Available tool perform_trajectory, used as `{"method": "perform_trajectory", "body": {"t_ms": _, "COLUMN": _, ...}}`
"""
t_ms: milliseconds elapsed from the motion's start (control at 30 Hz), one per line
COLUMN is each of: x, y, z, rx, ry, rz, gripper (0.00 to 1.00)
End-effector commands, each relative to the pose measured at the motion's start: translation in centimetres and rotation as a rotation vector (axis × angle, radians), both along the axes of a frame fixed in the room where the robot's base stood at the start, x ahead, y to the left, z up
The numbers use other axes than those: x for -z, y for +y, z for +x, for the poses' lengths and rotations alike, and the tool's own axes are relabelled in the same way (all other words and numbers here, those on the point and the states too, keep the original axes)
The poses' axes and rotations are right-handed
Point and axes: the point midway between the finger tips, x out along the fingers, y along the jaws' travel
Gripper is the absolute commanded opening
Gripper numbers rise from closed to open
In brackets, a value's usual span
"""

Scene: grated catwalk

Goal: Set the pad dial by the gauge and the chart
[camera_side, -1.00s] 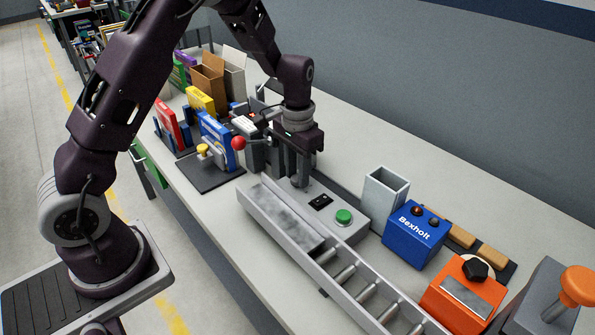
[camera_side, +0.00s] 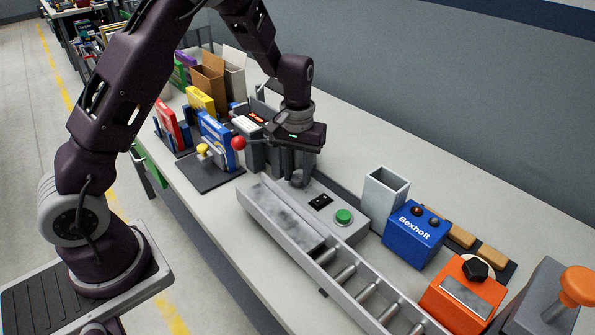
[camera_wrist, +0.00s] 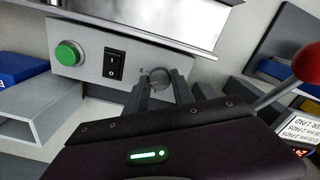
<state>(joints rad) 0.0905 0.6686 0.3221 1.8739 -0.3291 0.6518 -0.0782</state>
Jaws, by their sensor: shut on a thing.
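The pad dial is a small grey round knob (camera_wrist: 160,79) on the grey control panel (camera_wrist: 88,60), beside a black rocker switch (camera_wrist: 114,66) and a green button (camera_wrist: 68,54). My gripper (camera_wrist: 162,88) points down with its two fingers on either side of the knob, shut on it. In the side view my gripper (camera_side: 298,180) hides most of the dial. A dark box with a lit red display (camera_side: 257,118), likely the gauge, stands behind my gripper. A white printed card (camera_wrist: 299,130), likely the chart, is at the wrist view's right edge; its print is too small to read surely.
A red-ball lever (camera_side: 239,143) stands close left of my gripper. A roller conveyor (camera_side: 345,275) runs along the front. An open grey bin (camera_side: 386,187), a blue Bexholt box (camera_side: 414,235) and an orange box (camera_side: 463,290) stand to the right.

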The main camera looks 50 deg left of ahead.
Motion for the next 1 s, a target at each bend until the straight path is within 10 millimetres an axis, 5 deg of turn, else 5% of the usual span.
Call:
{"method": "perform_trajectory", "body": {"t_ms": 400, "x": -0.12, "y": 0.02, "z": 0.09, "rx": -0.225, "ry": -0.004, "rz": 0.000, "gripper": 0.00}}
{"method": "perform_trajectory", "body": {"t_ms": 1000, "x": -0.14, "y": 0.01, "z": 0.13, "rx": -0.278, "ry": -0.005, "rz": 0.000, "gripper": 0.00}}
